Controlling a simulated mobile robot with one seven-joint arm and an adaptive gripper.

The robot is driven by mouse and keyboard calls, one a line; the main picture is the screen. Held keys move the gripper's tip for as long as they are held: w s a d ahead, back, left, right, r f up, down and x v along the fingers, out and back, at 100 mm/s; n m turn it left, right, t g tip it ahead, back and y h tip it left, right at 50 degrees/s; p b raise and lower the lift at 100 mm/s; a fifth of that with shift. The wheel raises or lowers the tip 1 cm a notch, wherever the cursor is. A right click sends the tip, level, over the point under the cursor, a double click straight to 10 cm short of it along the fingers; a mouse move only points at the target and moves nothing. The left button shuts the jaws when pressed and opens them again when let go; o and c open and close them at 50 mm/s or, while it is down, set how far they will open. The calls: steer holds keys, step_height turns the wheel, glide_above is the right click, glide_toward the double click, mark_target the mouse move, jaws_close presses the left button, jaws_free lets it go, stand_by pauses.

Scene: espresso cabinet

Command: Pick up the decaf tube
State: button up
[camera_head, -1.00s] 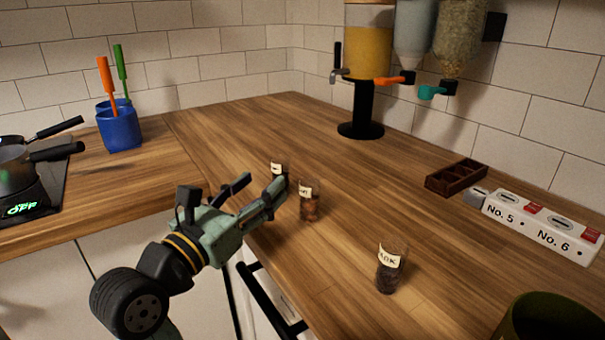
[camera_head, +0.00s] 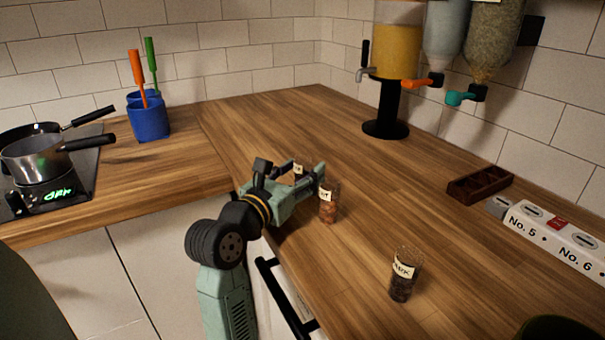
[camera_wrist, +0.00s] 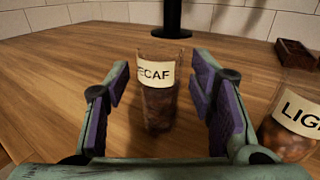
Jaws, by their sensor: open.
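The decaf tube (camera_wrist: 160,98) is a clear glass with brown contents and a cream label reading "ECAF" in the wrist view. It stands upright on the counter between the two purple-padded fingers of my gripper (camera_wrist: 160,88), with a visible gap on each side. In the head view my gripper (camera_head: 306,177) is low over the counter, and the decaf tube (camera_head: 299,172) is mostly hidden behind it. My gripper is open and holds nothing.
A tube labelled "LIGH" (camera_wrist: 293,120) stands close to the right finger; it also shows in the head view (camera_head: 329,205). A third dark-filled tube (camera_head: 402,280) stands nearer the front. A black dispenser stand (camera_head: 386,126) and brown tray (camera_head: 480,184) are farther back.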

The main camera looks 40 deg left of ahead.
steer(key=shift+w, duration=0.3)
steer(key=shift+c, duration=0.5)
jaws_close()
